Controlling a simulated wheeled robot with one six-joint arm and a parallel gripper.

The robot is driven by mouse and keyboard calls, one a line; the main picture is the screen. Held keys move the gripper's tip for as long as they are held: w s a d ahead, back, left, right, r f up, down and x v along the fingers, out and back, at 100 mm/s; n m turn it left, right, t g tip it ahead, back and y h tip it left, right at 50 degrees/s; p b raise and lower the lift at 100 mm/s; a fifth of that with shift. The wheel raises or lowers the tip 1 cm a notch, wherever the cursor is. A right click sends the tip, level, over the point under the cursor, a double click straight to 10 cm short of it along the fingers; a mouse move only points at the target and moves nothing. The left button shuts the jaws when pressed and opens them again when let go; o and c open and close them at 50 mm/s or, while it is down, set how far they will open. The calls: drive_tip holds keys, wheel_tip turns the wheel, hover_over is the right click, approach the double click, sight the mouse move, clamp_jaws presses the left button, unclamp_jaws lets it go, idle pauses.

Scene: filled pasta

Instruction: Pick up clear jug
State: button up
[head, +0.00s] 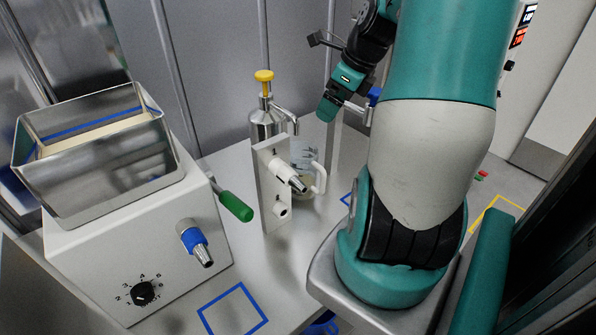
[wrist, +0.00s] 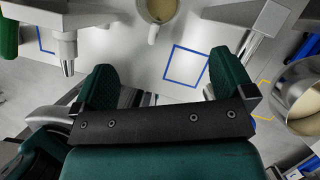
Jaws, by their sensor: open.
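The clear jug (head: 304,158) stands on the metal table, partly hidden behind a white upright panel. Its pale handle (head: 320,178) faces right in the head view. In the wrist view the jug (wrist: 158,10) is cut off by the top edge, with pale yellowish contents and its handle pointing toward me. My gripper (wrist: 163,82) is open and empty, with its green fingers spread apart. The jug lies beyond the fingertips, and they do not touch it. In the head view my gripper (head: 328,108) is above and to the right of the jug, partly hidden by my arm.
The white panel (head: 270,190) with a metal nozzle stands close in front of the jug. A steel bottle with a yellow top (head: 264,120) stands behind it. A white machine (head: 130,240) with a green handle is at left. A metal pot (wrist: 280,100) is at right.

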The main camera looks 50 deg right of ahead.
drive_tip(key=p, duration=0.1)
approach(307, 151)
drive_tip(key=a+f, duration=0.2)
drive_tip(key=a, duration=0.1)
drive_tip(key=shift+s+a+p+x, duration=0.15)
drive_tip(key=shift+p+x, duration=0.35)
drive_tip(key=shift+x, duration=0.8)
drive_tip(key=shift+s+a+p+x, duration=0.1)
drive_tip(key=shift+p+x, duration=0.4)
drive_tip(key=shift+x, duration=0.8)
drive_tip(key=c, duration=1.4)
drive_tip(key=shift+r, duration=0.1)
